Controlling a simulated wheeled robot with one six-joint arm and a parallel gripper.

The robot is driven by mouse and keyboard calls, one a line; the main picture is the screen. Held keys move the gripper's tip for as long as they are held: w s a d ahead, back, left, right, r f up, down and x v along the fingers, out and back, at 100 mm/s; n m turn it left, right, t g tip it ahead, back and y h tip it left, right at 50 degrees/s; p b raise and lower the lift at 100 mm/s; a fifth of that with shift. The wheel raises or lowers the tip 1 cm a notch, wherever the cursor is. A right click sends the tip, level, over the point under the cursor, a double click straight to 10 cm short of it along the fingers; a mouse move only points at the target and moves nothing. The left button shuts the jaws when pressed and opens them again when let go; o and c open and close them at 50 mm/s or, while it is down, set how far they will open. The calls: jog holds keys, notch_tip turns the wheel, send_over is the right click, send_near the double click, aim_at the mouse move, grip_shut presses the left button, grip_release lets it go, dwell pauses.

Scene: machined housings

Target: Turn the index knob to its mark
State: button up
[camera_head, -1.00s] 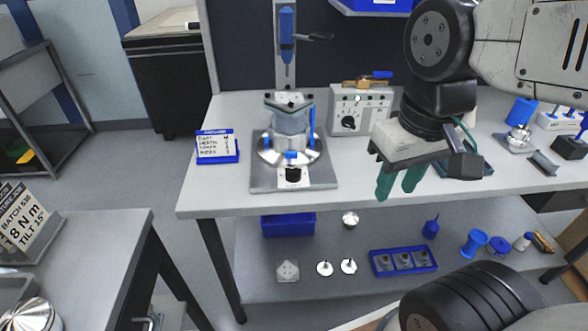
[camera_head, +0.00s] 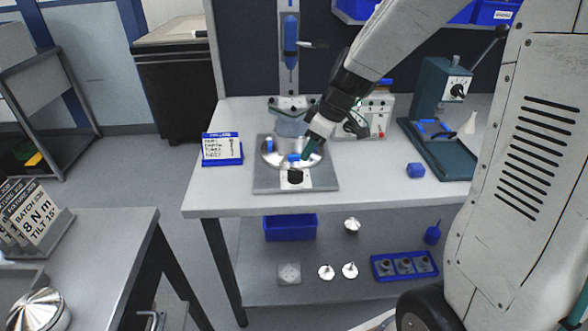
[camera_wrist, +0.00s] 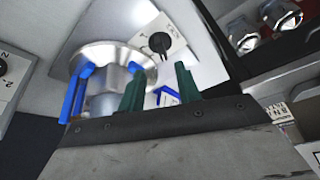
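The index knob (camera_head: 295,176) is a small black knob on a pale plate at the front of the round metal fixture (camera_head: 266,176) on the bench. In the wrist view the black knob (camera_wrist: 159,42) sits on a white plate with dark markings, beyond my fingertips; its exact mark is too small to read. My gripper (camera_head: 308,152) is over the fixture's right side, just above and behind the knob. In the wrist view the green fingers of my gripper (camera_wrist: 159,88) stand apart with nothing clasped between them. They look clear of the knob.
Blue clamps (camera_wrist: 75,90) stand on the fixture's silver flange. A grey control box (camera_head: 378,118) is partly behind my arm. A sign in a blue holder (camera_head: 222,149) stands left.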

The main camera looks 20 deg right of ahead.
aim_at(294, 170)
jog(key=shift+n, duration=0.4)
jog(key=x, duration=0.8)
jog(key=shift+w+a, duration=0.15)
jog(key=shift+a, duration=0.05)
jog(key=shift+r, duration=0.1)
grip_shut()
jog(key=shift+a, duration=0.25)
jog(key=shift+d, duration=0.1)
